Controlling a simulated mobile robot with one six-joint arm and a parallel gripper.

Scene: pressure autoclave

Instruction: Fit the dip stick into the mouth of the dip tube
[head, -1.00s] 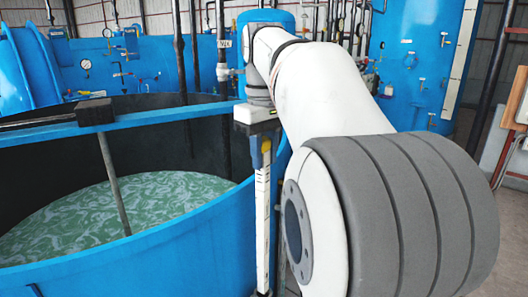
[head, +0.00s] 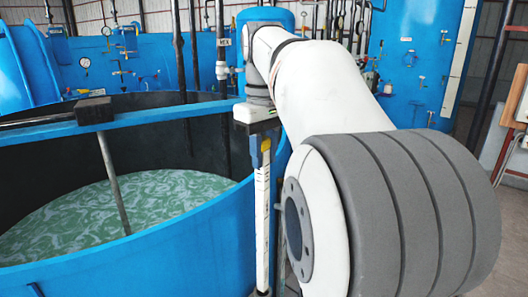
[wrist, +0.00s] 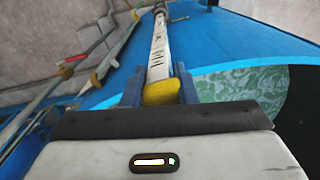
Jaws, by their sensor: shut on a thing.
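The dip stick (head: 262,222) is a long white rod with dark marks and a yellow top. It hangs close to upright beside the blue tank's outer wall. My gripper (head: 263,150) is shut on its yellow top, with blue-grey fingers on either side. In the wrist view my gripper (wrist: 160,88) holds the dip stick (wrist: 160,48), which runs away toward the upper edge. A grey metal piece (wrist: 176,14) shows around or beside its far end; it may be the dip tube's mouth. I cannot tell whether the tip is inside it.
The open blue tank (head: 150,250) holds green foamy liquid (head: 165,205), with a beam (head: 150,119) across its top. Its wall stands close to the left of the stick. Pipes and blue vessels (head: 415,65) stand behind. Grey floor shows at right.

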